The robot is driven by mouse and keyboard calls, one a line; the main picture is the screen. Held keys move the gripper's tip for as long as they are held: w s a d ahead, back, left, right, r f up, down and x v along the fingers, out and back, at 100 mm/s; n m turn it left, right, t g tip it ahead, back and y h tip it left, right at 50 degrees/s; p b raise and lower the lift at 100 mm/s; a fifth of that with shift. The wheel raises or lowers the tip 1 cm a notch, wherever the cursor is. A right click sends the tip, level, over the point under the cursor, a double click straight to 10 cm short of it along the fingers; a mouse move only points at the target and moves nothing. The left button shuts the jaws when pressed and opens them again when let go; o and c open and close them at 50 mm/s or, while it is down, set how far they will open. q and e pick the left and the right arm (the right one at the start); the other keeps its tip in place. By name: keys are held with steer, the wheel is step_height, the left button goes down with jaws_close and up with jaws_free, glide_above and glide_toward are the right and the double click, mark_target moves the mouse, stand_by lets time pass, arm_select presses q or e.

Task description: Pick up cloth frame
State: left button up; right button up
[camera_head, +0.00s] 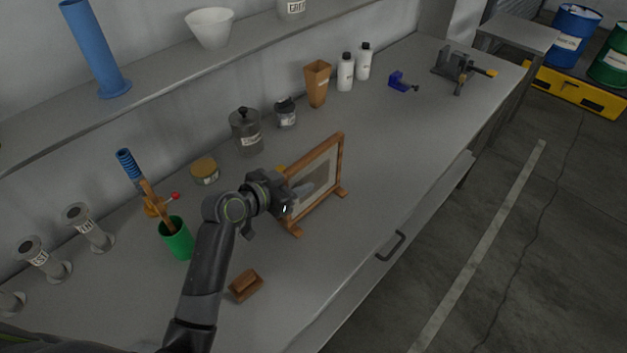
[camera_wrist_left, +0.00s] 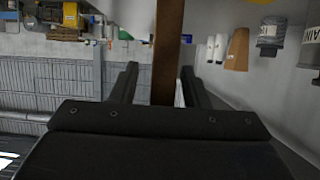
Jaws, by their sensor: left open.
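The cloth frame (camera_head: 341,160) is a brown wooden frame with a pale panel, standing upright on two feet on the grey bench. My left gripper (camera_head: 298,190) is at its left upright and hides part of that side. In the left wrist view, a brown wooden post of the frame (camera_wrist_left: 168,50) shows between the two open fingers of the left gripper (camera_wrist_left: 158,82), nearer the right finger. Whether a finger touches it I cannot tell. My right gripper is not in view.
A green cup (camera_head: 178,242) with tools stands left of my arm, and a small wooden block (camera_head: 245,286) lies in front. A dark lidded jar (camera_head: 245,133) and an amber-lidded jar (camera_head: 205,171) stand behind. The bench right of the frame is clear.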

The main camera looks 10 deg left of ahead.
arm_select(q)
steer(key=shift+w, duration=0.1)
jaws_close()
stand_by(0.5)
